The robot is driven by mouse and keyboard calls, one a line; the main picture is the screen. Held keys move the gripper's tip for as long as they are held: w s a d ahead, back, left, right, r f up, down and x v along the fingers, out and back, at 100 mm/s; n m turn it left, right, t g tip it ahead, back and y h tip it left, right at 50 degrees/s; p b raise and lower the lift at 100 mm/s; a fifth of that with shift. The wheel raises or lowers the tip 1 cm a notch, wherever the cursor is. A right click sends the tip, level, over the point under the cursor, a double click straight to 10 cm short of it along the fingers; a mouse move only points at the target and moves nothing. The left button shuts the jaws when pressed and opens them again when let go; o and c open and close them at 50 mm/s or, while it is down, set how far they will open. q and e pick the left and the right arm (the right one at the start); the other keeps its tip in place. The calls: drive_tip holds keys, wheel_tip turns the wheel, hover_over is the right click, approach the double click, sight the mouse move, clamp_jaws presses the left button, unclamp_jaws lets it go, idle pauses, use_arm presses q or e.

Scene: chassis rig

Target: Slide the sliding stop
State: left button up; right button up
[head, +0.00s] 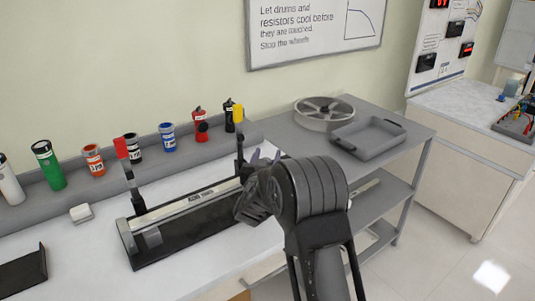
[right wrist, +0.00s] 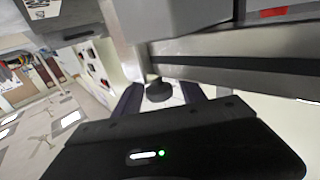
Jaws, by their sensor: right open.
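The rig is a dark base (head: 182,229) with a long pale metal rail (head: 190,206) on the white bench. A dark post with a red top (head: 122,148) stands at its left end, and one with a yellow top (head: 239,114) near its right end. I cannot tell for sure which part is the sliding stop. My right gripper (head: 265,155) is at the rail's right end and hides part of it. In the right wrist view, its open fingers (right wrist: 160,98) stand either side of a dark round knob (right wrist: 159,89) below a grey rail. Contact cannot be told.
Several small cans and bottles, such as a green one (head: 47,165), stand on a grey ledge behind the rig. A small white block (head: 81,213) lies left of it. A grey shelf cart at right holds a spoked wheel (head: 324,113) and a grey tray (head: 368,138).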

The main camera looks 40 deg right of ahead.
drive_tip(key=shift+w+d, duration=0.25)
drive_tip(key=shift+w, duration=0.05)
drive_tip(key=shift+c, duration=0.5)
clamp_jaws()
idle(0.8)
